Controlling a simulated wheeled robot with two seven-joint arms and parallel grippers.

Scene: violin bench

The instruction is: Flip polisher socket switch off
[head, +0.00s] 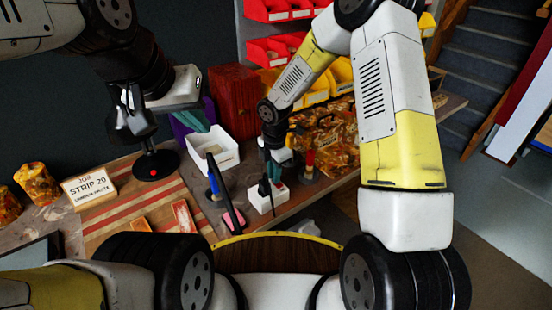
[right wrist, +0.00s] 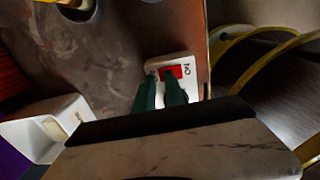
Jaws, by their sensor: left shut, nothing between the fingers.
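The white socket box (head: 264,197) sits near the bench's front edge, with a dark plug or cable on it. In the right wrist view the socket (right wrist: 186,58) shows a red switch (right wrist: 178,71) and an upside-down "ON" mark. My right gripper (right wrist: 161,80) has its green fingertips at the switch, with a narrow gap between them. I cannot tell whether they touch it or which way the switch is tipped. In the head view this gripper (head: 271,172) is just above the socket. My left gripper (head: 136,122) is shut and empty above the bench's left part.
A black disc (head: 150,166) with a red dot is below my left gripper. A white open bin (head: 222,158) stands behind the socket. A dark tool with a pink end (head: 234,219) is left of the socket. A "STRIP 20" sign (head: 89,188) stands at the left.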

